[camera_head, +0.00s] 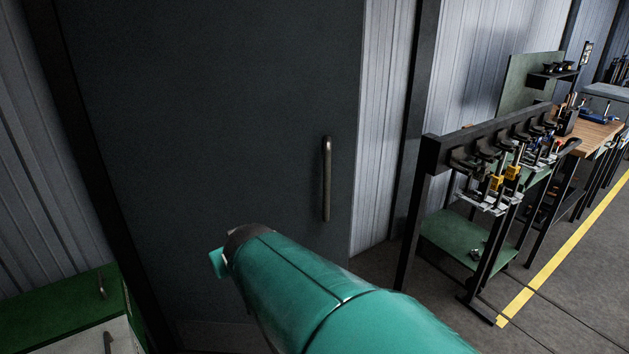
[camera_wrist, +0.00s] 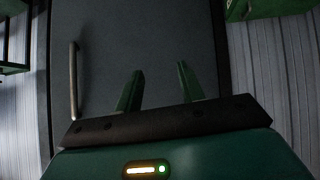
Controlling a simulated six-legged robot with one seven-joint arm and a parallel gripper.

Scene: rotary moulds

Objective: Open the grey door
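The grey door (camera_head: 200,120) is a tall dark panel filling the left middle of the head view, and it looks closed. Its handle (camera_head: 327,180) is a vertical metal bar near the door's right edge. In the wrist view the door (camera_wrist: 150,50) fills the middle, and the handle (camera_wrist: 73,80) stands at the left. My gripper (camera_wrist: 158,82) shows there as two green fingers, apart and with nothing between them. The handle is left of both fingers, outside the gap. In the head view my teal arm covers the door's lower part and hides the fingers.
A tool rack (camera_head: 480,150) with several clamps stands right of the door, with a workbench (camera_head: 590,135) beyond it. A green-topped cabinet (camera_head: 60,310) stands at the lower left. Floor along the yellow line (camera_head: 560,245) is clear.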

